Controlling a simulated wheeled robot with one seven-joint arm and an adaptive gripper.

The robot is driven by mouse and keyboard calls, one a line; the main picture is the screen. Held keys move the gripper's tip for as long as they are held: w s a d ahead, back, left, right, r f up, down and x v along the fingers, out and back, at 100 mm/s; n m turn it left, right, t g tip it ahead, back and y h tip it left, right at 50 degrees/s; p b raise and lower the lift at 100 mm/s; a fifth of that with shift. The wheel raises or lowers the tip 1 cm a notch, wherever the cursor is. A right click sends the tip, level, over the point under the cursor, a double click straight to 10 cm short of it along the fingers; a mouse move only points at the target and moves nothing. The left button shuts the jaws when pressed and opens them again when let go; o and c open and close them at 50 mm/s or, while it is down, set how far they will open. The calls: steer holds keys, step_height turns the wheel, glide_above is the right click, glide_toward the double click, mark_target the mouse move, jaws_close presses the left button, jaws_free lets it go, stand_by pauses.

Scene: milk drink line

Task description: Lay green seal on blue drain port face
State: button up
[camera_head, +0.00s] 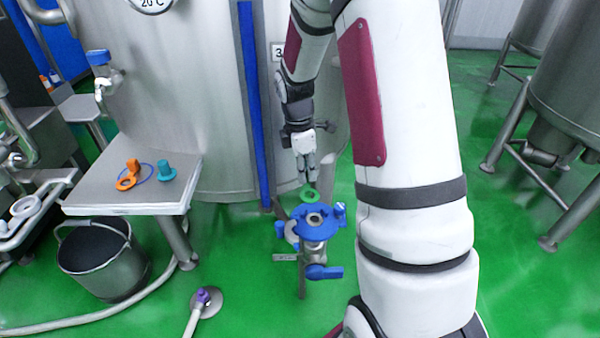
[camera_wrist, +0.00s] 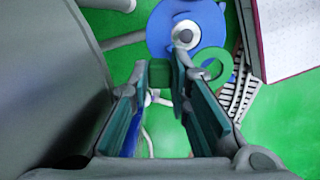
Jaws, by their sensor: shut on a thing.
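The green seal (camera_head: 309,195) is a flat ring, held at the tips of my gripper (camera_head: 307,178). In the wrist view a green piece sits between the fingertips (camera_wrist: 161,72), and the seal's ring (camera_wrist: 222,64) shows just right of them, partly covered by a finger. The blue drain port face (camera_head: 322,234) is below and in front of the seal in the head view, with a round grey opening in its middle. In the wrist view the blue face (camera_wrist: 160,38) lies beyond the fingertips. The seal appears apart from it; the exact gap cannot be told.
A metal side table (camera_head: 98,198) on the left bears an orange part (camera_head: 126,183) and a teal plug (camera_head: 167,173). A dark bucket (camera_head: 72,268) stands below. A large steel tank (camera_head: 190,90) rises behind the port. A blue valve handle (camera_head: 324,272) sits below the port.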

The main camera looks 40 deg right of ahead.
steer(key=shift+w+d+f+n+b, duration=0.3)
steer(key=shift+d+f+n+b, duration=0.1)
steer(key=shift+d+f, duration=0.15)
steer(key=b, duration=0.7)
glide_above(310, 205)
steer(key=f, duration=0.7)
steer(key=shift+w+a, duration=0.15)
steer(key=shift+w, duration=0.05)
steer(key=shift+f+b, duration=0.3)
steer(key=shift+f, duration=0.65)
steer(key=shift+f, duration=0.25)
steer(key=shift+s+a+f+b, duration=0.1)
steer(key=shift+s+f+b, duration=0.15)
steer(key=shift+f, duration=0.25)
steer(key=o, duration=0.9)
steer(key=shift+w+f, duration=0.1)
steer(key=shift+f, duration=0.05)
